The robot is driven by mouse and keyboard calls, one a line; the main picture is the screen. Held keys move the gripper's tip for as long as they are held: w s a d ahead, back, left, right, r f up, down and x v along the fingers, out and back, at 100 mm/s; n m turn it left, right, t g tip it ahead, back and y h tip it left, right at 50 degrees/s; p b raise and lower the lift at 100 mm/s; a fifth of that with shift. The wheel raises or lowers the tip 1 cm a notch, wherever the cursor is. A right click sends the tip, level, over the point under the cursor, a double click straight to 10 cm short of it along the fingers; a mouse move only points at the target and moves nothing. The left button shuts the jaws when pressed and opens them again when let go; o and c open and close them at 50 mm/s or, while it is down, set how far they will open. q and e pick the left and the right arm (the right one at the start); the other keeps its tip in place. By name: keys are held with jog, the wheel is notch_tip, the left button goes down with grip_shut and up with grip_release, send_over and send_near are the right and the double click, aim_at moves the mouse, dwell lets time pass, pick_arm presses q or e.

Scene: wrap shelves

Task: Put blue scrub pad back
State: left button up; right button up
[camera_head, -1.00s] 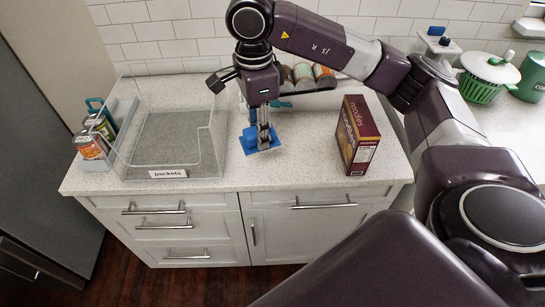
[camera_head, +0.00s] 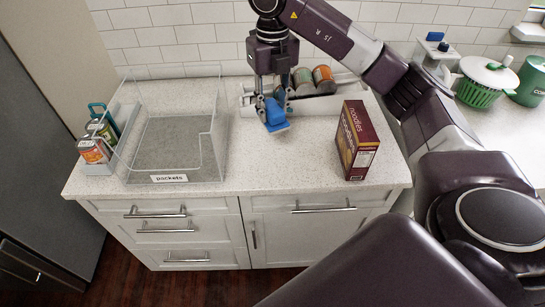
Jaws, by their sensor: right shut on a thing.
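The blue scrub pad (camera_head: 275,119) is in the head view near the middle of the counter, tilted, at the front edge of a white tray (camera_head: 318,104). My right gripper (camera_head: 275,107) comes down from above and is shut on the pad, with a finger on either side of it. I cannot tell whether the pad touches the counter. My left gripper is not in view.
A clear bin labelled "packets" (camera_head: 190,178) stands empty on the left. A caddy (camera_head: 99,168) with cans is beside it. Cans (camera_head: 324,79) lie in the white tray. A noodles box (camera_head: 357,140) stands on the right. The front middle counter is clear.

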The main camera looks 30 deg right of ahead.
notch_tip(320, 180, down, 12)
jog(key=shift+f+p, duration=0.25)
jog(key=shift+p, duration=0.7)
notch_tip(320, 180, down, 4)
jog(key=shift+f+p, duration=0.1)
jog(key=shift+p, duration=0.5)
jog(key=shift+f, duration=0.1)
jog(key=shift+f, duration=0.1)
jog(key=o, duration=1.1)
